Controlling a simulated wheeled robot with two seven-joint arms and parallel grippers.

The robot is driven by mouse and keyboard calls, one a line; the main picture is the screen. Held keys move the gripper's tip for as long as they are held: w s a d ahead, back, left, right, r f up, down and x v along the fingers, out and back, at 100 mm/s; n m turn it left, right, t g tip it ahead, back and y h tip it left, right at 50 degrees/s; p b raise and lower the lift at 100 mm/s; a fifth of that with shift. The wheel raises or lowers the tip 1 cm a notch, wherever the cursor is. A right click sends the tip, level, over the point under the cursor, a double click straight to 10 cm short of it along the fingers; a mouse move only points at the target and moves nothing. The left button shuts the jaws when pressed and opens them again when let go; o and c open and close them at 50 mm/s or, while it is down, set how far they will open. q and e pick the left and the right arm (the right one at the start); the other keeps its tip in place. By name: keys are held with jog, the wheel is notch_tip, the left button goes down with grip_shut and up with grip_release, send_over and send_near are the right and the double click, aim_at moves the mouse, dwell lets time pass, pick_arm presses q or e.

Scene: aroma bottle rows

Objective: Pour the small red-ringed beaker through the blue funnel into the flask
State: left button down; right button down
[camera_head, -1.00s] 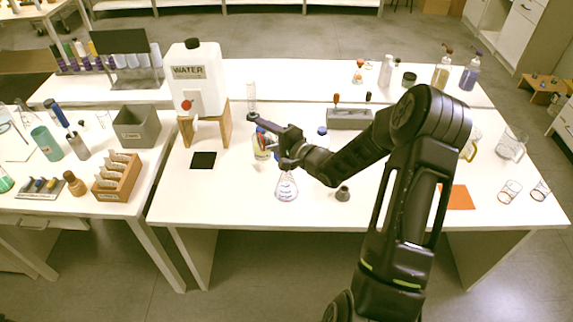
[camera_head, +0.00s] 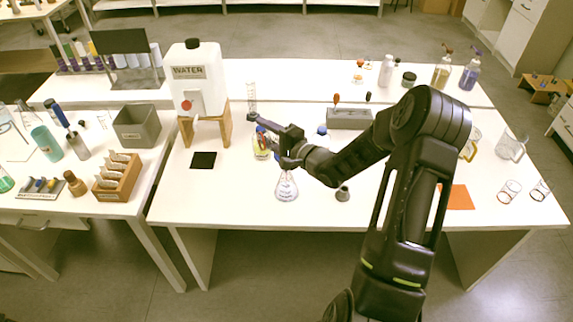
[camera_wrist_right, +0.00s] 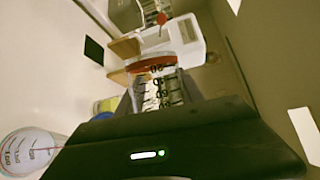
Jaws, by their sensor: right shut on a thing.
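My right gripper (camera_head: 252,117) is shut on the red-ringed beaker (camera_wrist_right: 158,90), a clear vessel with dark scale marks, seen between the fingers in the right wrist view. In the head view a narrow clear marked shape (camera_head: 251,97) rises at the fingertips; I cannot tell surely whether it is this beaker. The clear conical flask (camera_head: 286,188) stands on the table, below and right of the fingertips in the picture; the gripper covers its top. The blue funnel cannot be made out clearly. A clear marked vessel (camera_wrist_right: 28,152) shows at lower left in the wrist view. My left gripper is not in view.
The water tank (camera_head: 203,97) stands on a wooden stand, left of the gripper. A black mat (camera_head: 203,160) lies before it. A colourful container (camera_head: 261,146) is close below the fingertips. A small dark-grey piece (camera_head: 342,194) stands right of the flask. The front left tabletop is clear.

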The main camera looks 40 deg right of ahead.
jog(key=shift+a+f+n+g+h+b, duration=0.3)
jog(key=shift+f+n+g+h+b, duration=0.2)
jog(key=shift+n, duration=0.6)
jog(key=n+b, duration=0.1)
jog(key=f+n+g+h+b, duration=0.1)
jog(key=b, duration=0.1)
jog(key=a+n+b, duration=0.1)
jog(key=n+b, duration=0.1)
jog(key=shift+w+f+g+h, duration=0.15)
jog(key=shift+f+g+h, duration=0.15)
jog(key=shift+h, duration=0.1)
